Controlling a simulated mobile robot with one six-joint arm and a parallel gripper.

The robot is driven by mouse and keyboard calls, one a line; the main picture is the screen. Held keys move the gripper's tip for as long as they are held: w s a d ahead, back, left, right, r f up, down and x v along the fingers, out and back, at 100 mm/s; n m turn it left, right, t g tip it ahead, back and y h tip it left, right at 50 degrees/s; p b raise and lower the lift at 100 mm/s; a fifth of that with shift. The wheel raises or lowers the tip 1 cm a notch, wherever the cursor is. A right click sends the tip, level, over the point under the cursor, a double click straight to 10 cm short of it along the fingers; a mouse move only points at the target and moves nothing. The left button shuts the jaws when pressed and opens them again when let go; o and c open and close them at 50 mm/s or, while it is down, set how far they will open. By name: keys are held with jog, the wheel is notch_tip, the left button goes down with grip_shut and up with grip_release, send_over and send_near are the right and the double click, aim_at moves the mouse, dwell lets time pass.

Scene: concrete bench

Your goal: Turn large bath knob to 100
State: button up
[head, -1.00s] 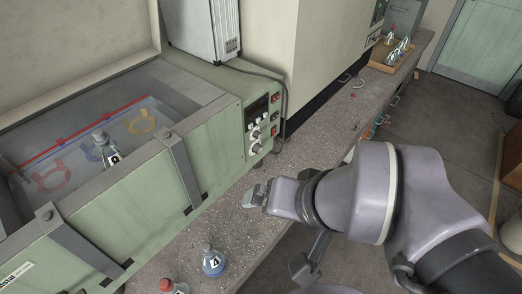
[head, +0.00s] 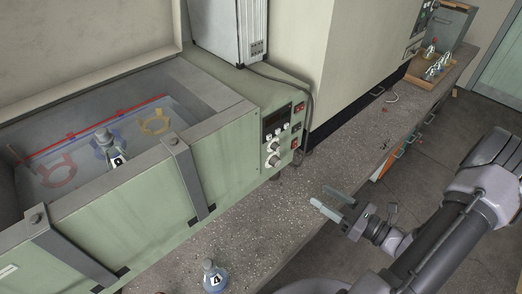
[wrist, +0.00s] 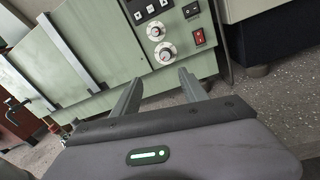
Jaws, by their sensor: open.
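The green water bath (head: 230,150) carries a control panel on its right end. Two white-ringed knobs sit one above the other there. The large lower knob (head: 273,160) shows in the wrist view (wrist: 165,53), and the smaller upper knob (head: 271,146) also appears there (wrist: 155,30). Their scale marks are too small to read. My gripper (head: 319,196) is open and empty over the bench, right of the panel and apart from it. In the wrist view its fingers (wrist: 160,76) point towards the panel, with the large knob beyond and between their tips.
A red rocker switch (wrist: 199,37) sits right of the knobs. A flask (head: 114,160) stands in the bath, and another flask (head: 213,276) stands on the bench (head: 250,220) in front. A wooden tray (head: 423,80) with flasks is far right. The bench between gripper and panel is clear.

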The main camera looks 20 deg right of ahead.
aim_at(278, 163)
jog(key=shift+m+h, duration=0.3)
jog(key=shift+m, duration=0.1)
jog(key=b+x, duration=0.1)
jog(key=x, duration=0.4)
jog(key=b+x, duration=0.1)
jog(key=x, duration=0.5)
jog(key=b+x, duration=0.2)
jog(key=x, duration=0.4)
jog(key=shift+w+d+f, duration=0.1)
jog(key=shift+d+f, duration=0.05)
jog(key=shift+d, duration=0.2)
jog(key=shift+c, duration=0.4)
grip_shut()
